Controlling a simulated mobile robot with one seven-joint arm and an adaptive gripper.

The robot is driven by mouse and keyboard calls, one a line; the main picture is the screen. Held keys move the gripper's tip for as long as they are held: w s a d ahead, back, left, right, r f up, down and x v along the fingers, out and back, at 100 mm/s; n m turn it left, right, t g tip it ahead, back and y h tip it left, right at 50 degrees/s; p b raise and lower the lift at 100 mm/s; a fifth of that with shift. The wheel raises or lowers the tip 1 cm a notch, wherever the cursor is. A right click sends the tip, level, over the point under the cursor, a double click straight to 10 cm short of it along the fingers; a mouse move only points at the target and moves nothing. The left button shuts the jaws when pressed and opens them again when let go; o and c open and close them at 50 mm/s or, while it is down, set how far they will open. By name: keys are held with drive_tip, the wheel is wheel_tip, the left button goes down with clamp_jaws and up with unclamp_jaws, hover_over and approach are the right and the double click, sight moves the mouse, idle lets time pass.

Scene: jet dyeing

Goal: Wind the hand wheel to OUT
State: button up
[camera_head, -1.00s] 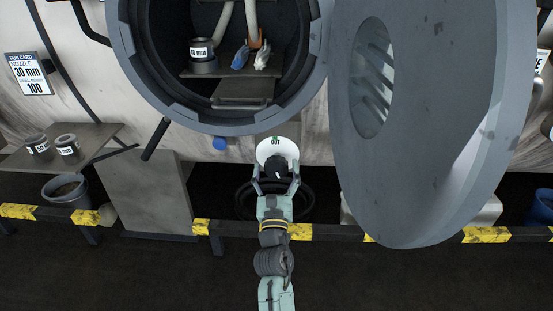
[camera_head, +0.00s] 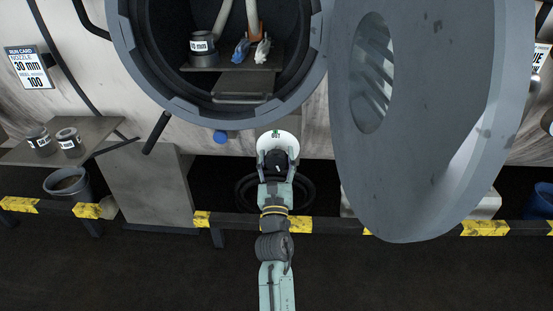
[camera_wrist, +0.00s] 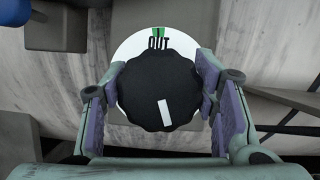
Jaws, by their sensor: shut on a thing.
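The hand wheel is a black scalloped knob (camera_wrist: 150,82) with a white bar mark on its face. In the wrist view the bar lies low on the face, leaning slightly, on the side away from the OUT label. Behind it is a white round dial (camera_wrist: 128,52) with a green mark and the word OUT at its top; it also shows in the head view (camera_head: 289,141). My gripper (camera_wrist: 155,95) is shut on the knob, its purple pads on either side. In the head view my gripper (camera_head: 277,166) reaches the dial below the round opening.
A large grey door (camera_head: 425,180) hangs open to the right of the dial. A yellow-and-black rail (camera_head: 330,225) runs below. A blue knob (camera_head: 220,136) is just left of the dial. A shelf (camera_head: 100,145) with two nozzles and a bucket (camera_head: 68,186) stand at left.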

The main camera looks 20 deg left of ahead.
drive_tip(key=c, duration=0.3)
drive_tip(key=shift+f+m+b, duration=0.15)
drive_tip(key=shift+m+b, duration=0.15)
drive_tip(key=shift+b, duration=0.2)
